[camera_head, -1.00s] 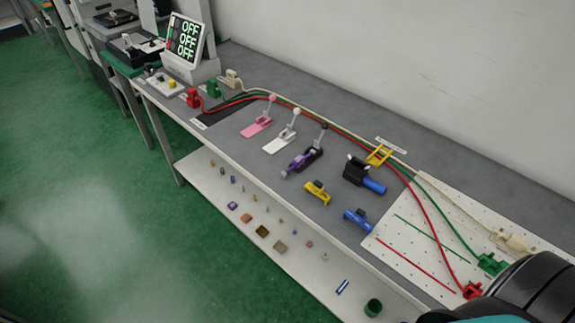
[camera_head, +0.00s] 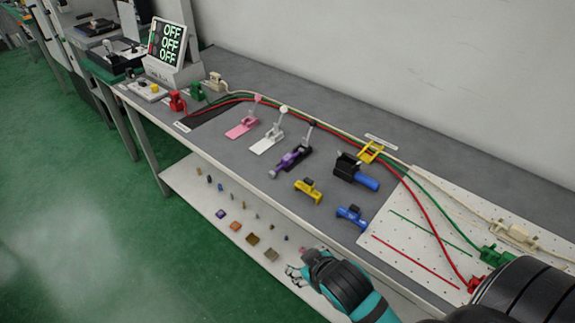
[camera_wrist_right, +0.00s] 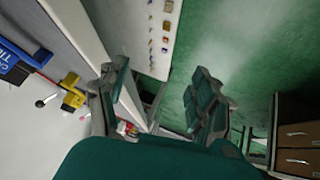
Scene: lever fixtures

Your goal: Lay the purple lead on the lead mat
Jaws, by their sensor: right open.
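A small purple piece (camera_head: 289,159) lies on the dark base of the black-knobbed lever on the bench. I cannot tell whether it is the purple lead; no purple cable shows. A dark mat (camera_head: 212,112) lies at the left part of the bench, behind a small label; I cannot tell if it is the lead mat. My right gripper (camera_head: 297,273) is in front of the bench, over the lower shelf, away from the purple piece. It is open and empty in the right wrist view (camera_wrist_right: 160,70). My left gripper is not in view.
Pink (camera_head: 243,128) and white (camera_head: 267,141) levers, yellow (camera_head: 308,190) and blue (camera_head: 352,216) pieces and a black-and-blue tool (camera_head: 357,173) stand on the bench. Red, green and cream cables run along the back to a white perforated board (camera_head: 400,238). Small items lie on the lower shelf.

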